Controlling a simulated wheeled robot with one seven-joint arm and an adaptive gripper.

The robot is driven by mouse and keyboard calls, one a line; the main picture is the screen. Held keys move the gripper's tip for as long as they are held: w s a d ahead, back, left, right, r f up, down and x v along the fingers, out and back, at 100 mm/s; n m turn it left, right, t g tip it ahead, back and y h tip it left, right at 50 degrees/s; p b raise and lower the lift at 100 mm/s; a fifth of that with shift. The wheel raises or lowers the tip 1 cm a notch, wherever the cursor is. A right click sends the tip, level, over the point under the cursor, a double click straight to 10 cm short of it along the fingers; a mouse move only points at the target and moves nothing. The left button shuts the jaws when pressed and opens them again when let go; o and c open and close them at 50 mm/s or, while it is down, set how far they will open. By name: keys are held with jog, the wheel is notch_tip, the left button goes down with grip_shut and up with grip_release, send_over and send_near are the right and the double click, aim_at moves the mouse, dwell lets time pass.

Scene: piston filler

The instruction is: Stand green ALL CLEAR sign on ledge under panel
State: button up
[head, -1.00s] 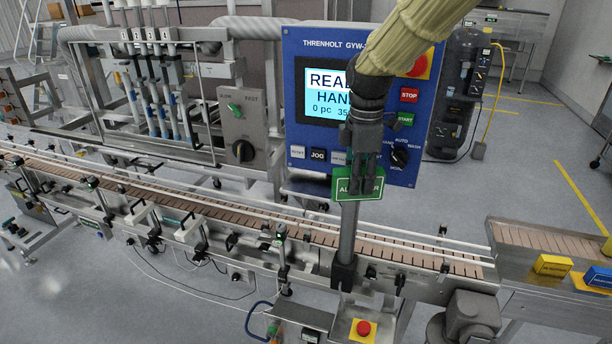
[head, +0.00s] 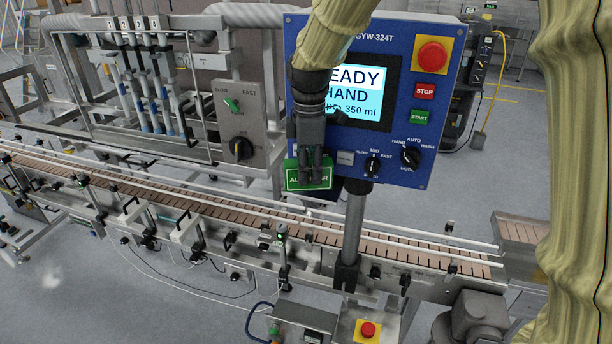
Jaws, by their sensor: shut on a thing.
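My gripper (head: 311,178) is shut on the green ALL CLEAR sign (head: 293,181), which hangs below it, roughly upright, with its white-edged face toward the camera. The fingers cover the middle of its lettering. The sign appears at the lower left corner of the blue control panel (head: 440,150). The panel stands on a grey post (head: 353,228), and its screen reads READY HAND.
The conveyor (head: 400,246) runs below the sign. A grey switch box (head: 240,146) stands to the left of the panel. A red emergency button (head: 368,329) sits low in front. My sleeved arm crosses the panel and fills the right side.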

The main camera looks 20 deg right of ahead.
aim_at(309, 179)
notch_tip(309, 179, down, 2)
jog(key=shift+d+f, duration=0.1)
jog(key=shift+f, duration=0.05)
jog(key=shift+w+f, duration=0.25)
jog(key=shift+s, duration=0.3)
jog(key=o, duration=1)
jog(key=shift+w+f, duration=0.15)
jog(key=shift+w, duration=0.05)
jog(key=shift+s, duration=0.15)
jog(key=shift+r, duration=0.45)
notch_tip(309, 179, up, 12)
jog(key=b, duration=0.5)
jog(key=shift+f, duration=0.2)
jog(key=shift+f, duration=0.1)
